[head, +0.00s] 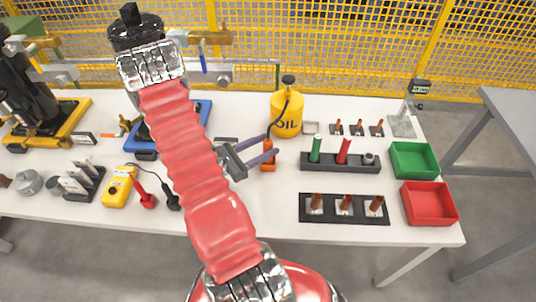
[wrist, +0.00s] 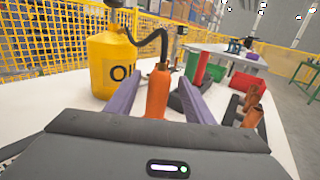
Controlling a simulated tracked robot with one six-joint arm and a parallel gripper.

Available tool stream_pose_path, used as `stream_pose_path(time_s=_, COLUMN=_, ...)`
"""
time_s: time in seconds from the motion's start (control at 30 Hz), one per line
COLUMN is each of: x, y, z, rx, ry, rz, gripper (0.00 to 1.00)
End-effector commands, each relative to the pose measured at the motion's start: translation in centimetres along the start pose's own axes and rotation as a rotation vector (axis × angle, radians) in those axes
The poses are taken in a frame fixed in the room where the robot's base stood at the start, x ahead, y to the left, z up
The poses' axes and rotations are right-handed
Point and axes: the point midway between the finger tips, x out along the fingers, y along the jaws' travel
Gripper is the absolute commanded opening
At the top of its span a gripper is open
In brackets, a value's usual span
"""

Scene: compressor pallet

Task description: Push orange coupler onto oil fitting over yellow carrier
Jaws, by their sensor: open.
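The orange coupler (head: 268,160) stands upright on the white table, in front of the yellow oil can (head: 286,113). A black hose runs from the can's top down to the coupler. In the wrist view the coupler (wrist: 157,92) stands between the two purple fingers of my gripper (wrist: 155,95), with gaps on both sides. My gripper (head: 267,148) is open around it. The yellow carrier (head: 45,127) is at the far left, with a black machine (head: 22,88) on it. The oil fitting cannot be made out for certain.
My red arm hides part of the table's middle and the blue carrier (head: 196,118). A dark rack (head: 340,162) with green and red handles is right of the coupler. Green (head: 414,160) and red (head: 428,203) trays sit at the right end. A yellow multimeter (head: 118,187) lies at the left front.

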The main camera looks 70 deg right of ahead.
Motion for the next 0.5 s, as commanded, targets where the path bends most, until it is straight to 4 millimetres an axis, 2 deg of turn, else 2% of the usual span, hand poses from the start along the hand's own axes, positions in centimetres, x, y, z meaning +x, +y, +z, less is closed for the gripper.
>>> stream_pose_path(time_s=0.23, x=0.6, y=0.0, z=0.0, rx=0.0, ry=0.0, rz=-0.002, gripper=0.48)
stream_pose_path(time_s=0.5, x=3.6, y=-0.1, z=-0.1, rx=0.0, ry=0.0, rz=-0.005, gripper=0.48)
